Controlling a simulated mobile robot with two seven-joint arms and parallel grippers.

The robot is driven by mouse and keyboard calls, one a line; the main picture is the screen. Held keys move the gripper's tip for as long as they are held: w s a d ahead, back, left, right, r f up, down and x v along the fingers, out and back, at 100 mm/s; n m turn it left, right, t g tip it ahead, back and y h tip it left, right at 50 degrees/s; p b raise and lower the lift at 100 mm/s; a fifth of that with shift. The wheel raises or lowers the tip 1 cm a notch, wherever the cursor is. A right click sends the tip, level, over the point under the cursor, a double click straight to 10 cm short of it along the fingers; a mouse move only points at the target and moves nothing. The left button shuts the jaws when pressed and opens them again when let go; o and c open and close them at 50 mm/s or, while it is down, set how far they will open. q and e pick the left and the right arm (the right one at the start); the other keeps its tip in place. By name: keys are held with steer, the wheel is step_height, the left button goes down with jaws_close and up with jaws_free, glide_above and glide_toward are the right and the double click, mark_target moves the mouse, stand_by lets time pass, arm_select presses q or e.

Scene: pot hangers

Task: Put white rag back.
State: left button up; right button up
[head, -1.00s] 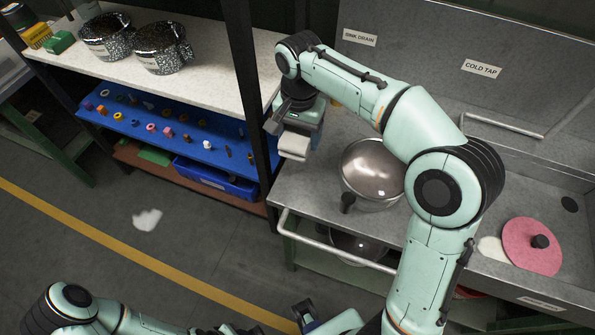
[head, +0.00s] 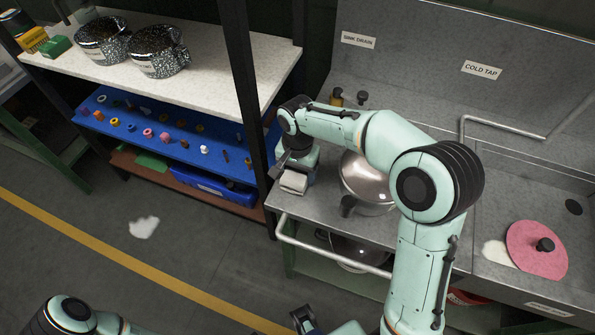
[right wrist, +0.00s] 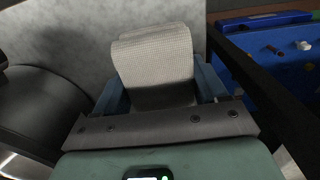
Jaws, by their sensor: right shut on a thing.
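The white rag (right wrist: 155,55) is a folded, off-white textured cloth between the blue fingers of my right gripper (right wrist: 160,92). In the head view the rag (head: 293,182) shows as a small pale block at the tip of my right gripper (head: 296,172). My right gripper is shut on it, pointing down at the left end of the metal sink counter (head: 330,215). I cannot tell whether the rag touches the counter.
A steel pot (head: 366,180) stands close right of the gripper. A dark shelf post (head: 248,100) is close on its left. A pink disc (head: 537,249) and a white patch (head: 496,253) lie at the right. Another white patch (head: 144,228) is on the floor.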

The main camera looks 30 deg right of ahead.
steer(key=o, duration=0.9)
steer(key=shift+f, duration=0.2)
steer(key=o, duration=0.4)
step_height(320, 180, up, 12)
steer(key=shift+r+p, duration=0.25)
steer(key=shift+p, duration=0.7)
